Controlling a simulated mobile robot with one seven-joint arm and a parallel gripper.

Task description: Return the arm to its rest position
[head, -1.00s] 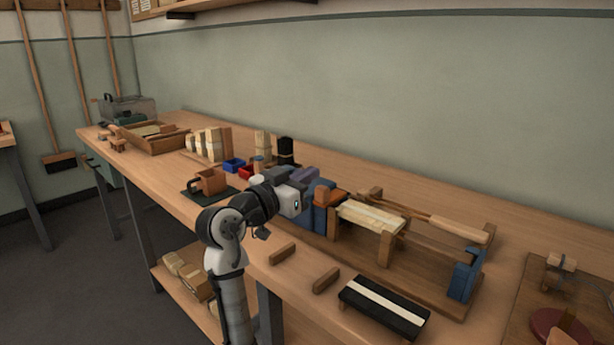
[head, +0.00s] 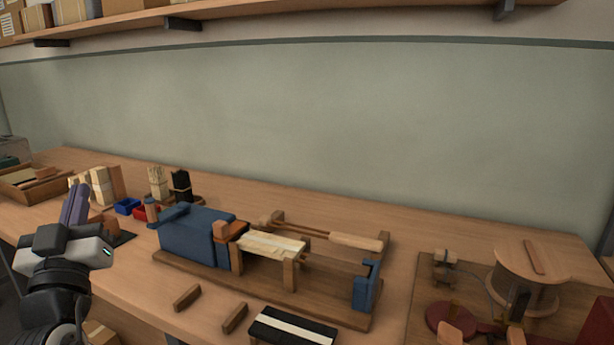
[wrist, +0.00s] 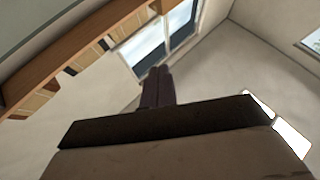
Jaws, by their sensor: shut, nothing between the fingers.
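My gripper (head: 76,203) is at the left of the head view, with its fingers pointing up. The two purple-grey fingers are shut together and hold nothing. The shut fingers also show in the wrist view (wrist: 158,88), seen against the room's upper wall and a window. In the head view the gripper appears in front of the left part of the workbench (head: 380,215) and overlaps the small goods there. I see no contact with the bench or anything on it. The lower part of my arm is cut off by the frame's bottom edge.
A blue-ended wooden jig (head: 198,236) with a pale bundle (head: 272,245) stands mid-bench. A round wooden stand (head: 530,270) is at right. A shelf (head: 270,12) runs along the wall above.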

